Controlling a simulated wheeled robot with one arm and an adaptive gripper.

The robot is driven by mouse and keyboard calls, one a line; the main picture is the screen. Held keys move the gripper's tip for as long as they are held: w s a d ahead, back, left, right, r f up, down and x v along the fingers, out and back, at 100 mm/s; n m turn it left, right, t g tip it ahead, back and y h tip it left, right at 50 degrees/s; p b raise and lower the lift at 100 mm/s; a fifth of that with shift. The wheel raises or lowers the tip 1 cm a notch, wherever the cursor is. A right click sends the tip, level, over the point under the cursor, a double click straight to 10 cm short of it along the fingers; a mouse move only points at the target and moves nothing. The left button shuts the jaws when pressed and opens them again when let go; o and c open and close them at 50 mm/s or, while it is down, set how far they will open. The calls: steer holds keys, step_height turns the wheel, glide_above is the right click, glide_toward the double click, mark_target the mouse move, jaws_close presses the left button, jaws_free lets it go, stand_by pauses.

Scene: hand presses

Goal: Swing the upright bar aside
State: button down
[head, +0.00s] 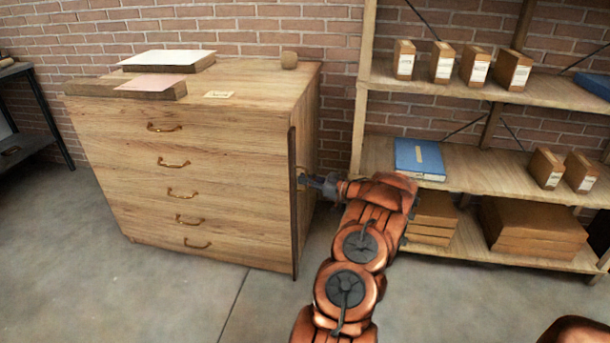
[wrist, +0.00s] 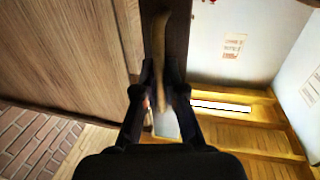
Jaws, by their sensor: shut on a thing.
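The dark upright bar (head: 293,225) runs down the right front edge of the wooden drawer cabinet (head: 215,135), from near the top to near the floor. My gripper (head: 303,181) reaches in from the right at about mid-height of the bar. It is shut on the brass handle (head: 300,171) of the bar. In the wrist view the handle (wrist: 159,50) stands between the two dark fingers (wrist: 159,95), with the dark bar (wrist: 178,45) behind it. The fingers hide part of the handle. The cabinet's drawers are closed.
A wooden shelf unit (head: 465,165) with boxes and a blue book (head: 419,158) stands close to the right of my arm. Boards and papers (head: 166,60) lie on the cabinet. The floor (head: 190,295) in front of the cabinet is clear.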

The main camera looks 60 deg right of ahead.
steer(key=shift+s+d+n+g+y+p, duration=0.1)
steer(key=shift+d+n+g+y+p, duration=0.15)
steer(key=shift+n+y+p, duration=0.4)
steer(key=shift+d+n+g+y+p, duration=0.2)
steer(key=shift+n+y+p, duration=0.25)
steer(key=shift+y+p, duration=0.4)
steer(key=shift+d+y, duration=0.2)
steer(key=shift+y, duration=0.1)
steer(key=c, duration=1.2)
jaws_free()
steer(key=shift+c, duration=0.2)
steer(key=v, duration=0.7)
steer(key=shift+s, duration=0.25)
steer(key=shift+d, duration=0.1)
